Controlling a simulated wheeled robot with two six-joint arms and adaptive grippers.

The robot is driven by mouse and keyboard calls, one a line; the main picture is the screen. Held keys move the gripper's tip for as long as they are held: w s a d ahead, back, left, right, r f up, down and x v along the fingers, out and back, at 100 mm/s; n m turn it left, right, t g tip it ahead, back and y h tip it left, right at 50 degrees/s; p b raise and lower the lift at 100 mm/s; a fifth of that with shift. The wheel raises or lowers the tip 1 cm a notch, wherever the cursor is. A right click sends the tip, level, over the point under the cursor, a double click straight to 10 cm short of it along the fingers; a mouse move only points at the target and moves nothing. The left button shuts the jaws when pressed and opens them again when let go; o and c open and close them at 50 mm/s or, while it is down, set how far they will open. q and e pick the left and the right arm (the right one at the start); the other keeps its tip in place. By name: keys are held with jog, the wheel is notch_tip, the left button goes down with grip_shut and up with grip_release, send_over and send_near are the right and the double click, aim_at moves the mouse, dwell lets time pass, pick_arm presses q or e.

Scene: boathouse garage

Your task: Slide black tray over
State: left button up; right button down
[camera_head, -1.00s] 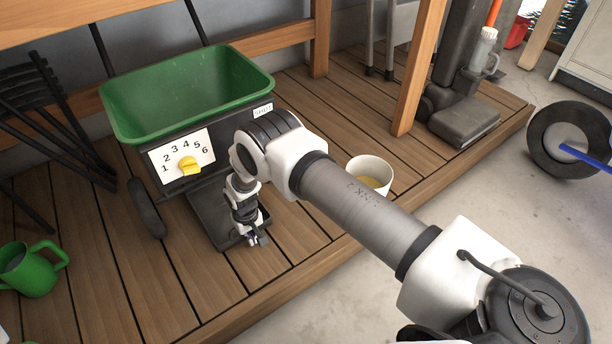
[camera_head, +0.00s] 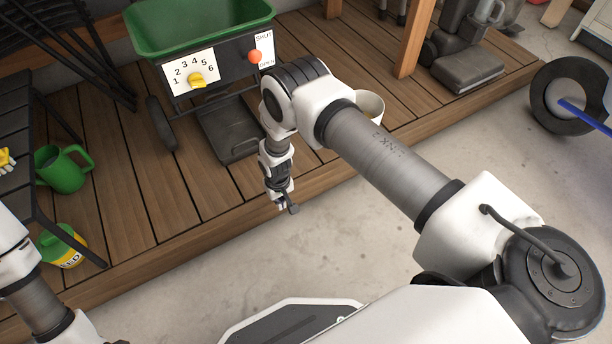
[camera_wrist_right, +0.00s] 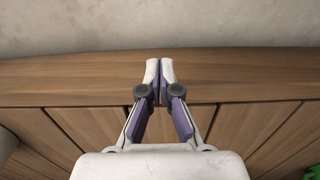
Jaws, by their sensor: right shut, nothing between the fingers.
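The black tray (camera_head: 232,142) lies flat on the wooden deck under the green spreader. Part of its right side is hidden behind my right arm. My right gripper (camera_head: 288,207) points down near the deck's front edge, in front of the tray and apart from it. In the right wrist view my gripper (camera_wrist_right: 160,68) has its fingertips together with nothing between them, above the deck's edge board. The tray does not show in that view. My left arm comes in at the lower left; its gripper is out of view.
The spreader's green hopper (camera_head: 200,22) has a dial panel (camera_head: 192,72) and an orange knob (camera_head: 255,56). A pale bucket (camera_head: 370,106) stands behind my right arm. A green watering can (camera_head: 64,170) and seed container (camera_head: 62,246) are left. Concrete floor (camera_head: 350,235) in front is clear.

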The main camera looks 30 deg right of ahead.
notch_tip(320, 180, up, 11)
jog(key=p, duration=0.5)
jog(key=s+d+r+p, duration=0.3)
jog(key=s+r+p, duration=0.4)
jog(key=p, duration=0.1)
jog(key=shift+s+r+p, duration=0.25)
jog(key=shift+r+p, duration=0.1)
jog(key=shift+d, duration=0.1)
